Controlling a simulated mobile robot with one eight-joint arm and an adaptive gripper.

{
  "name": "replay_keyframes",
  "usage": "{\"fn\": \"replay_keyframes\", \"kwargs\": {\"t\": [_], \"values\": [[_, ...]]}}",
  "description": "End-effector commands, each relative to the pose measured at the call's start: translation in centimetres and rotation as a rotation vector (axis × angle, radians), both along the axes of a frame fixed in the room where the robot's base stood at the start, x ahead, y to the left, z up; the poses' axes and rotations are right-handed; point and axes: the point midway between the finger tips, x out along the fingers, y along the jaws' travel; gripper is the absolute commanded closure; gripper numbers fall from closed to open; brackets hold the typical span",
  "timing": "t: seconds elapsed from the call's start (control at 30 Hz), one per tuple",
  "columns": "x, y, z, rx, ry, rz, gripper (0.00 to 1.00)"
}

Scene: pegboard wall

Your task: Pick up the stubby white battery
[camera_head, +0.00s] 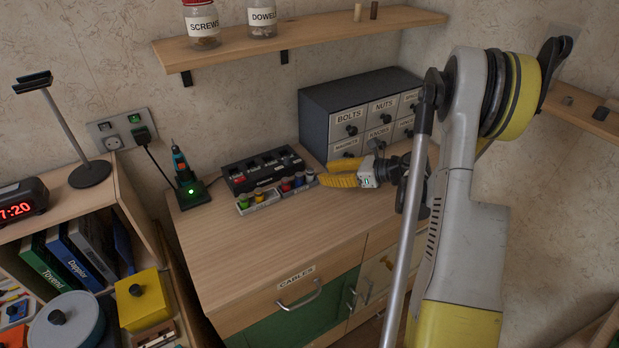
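My gripper (324,173) has yellow fingers and reaches in from the right, low over the wooden cabinet top. Its two fingertips look apart, with nothing seen between them. Just left of the fingertips is a small light tray (272,198) holding several small coloured cylinders: green, yellow, red and blue. At its right end stands a short pale cylinder (310,175), which may be the stubby white battery; it is too small to be sure. It is close to the fingertips, and I cannot tell whether they touch.
A black charger with slots (262,168) lies behind the tray. A dark drawer cabinet (360,110) stands behind my gripper. A small cordless tool (187,180) stands to the left. A shelf with jars (300,38) hangs above. The front cabinet top is clear.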

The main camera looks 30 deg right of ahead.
Motion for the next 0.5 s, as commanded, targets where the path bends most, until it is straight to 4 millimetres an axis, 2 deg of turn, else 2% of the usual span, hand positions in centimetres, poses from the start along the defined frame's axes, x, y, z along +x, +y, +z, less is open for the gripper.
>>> {"fn": "replay_keyframes", "kwargs": {"t": [0.33,0.5], "values": [[3.6,2.5,-1.8,0.000,-0.001,0.002,0.72],[4.0,2.7,-1.8,0.000,-0.001,-0.001,0.72]]}}
